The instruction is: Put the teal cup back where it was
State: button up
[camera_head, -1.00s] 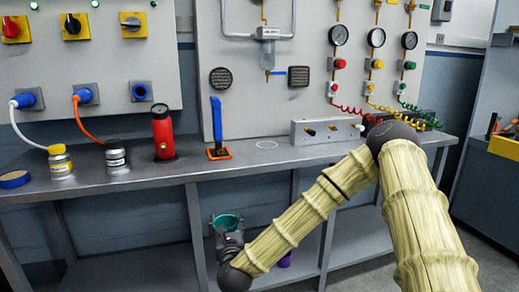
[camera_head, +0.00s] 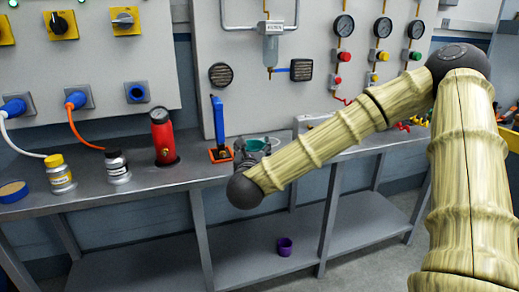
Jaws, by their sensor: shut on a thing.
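The teal cup (camera_head: 255,145) is at the bench top's front part, just right of the blue-handled tool, partly hidden by my gripper and arm. My gripper (camera_head: 243,151) is shut on it. I cannot tell whether the cup touches the bench top or is held just above it.
The blue-handled tool on its orange base (camera_head: 219,135) stands close to the left of my gripper. A red cylinder with a gauge (camera_head: 162,138) and two small jars stand further left on the bench (camera_head: 190,168). A purple cup (camera_head: 284,246) is on the lower shelf (camera_head: 345,230).

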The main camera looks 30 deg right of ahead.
jog(key=shift+w+d+f, duration=0.8)
jog(key=shift+w+d, duration=0.95)
jog(key=shift+w, duration=0.1)
jog(key=shift+w+d+f, duration=0.85)
jog(key=shift+w+d, duration=0.95)
jog(key=shift+w, duration=0.05)
jog(key=shift+w+d+f, duration=0.8)
jog(key=shift+w+d, duration=0.95)
jog(key=shift+w, duration=0.1)
jog(key=shift+f, duration=0.15)
jog(key=o, duration=1.1)
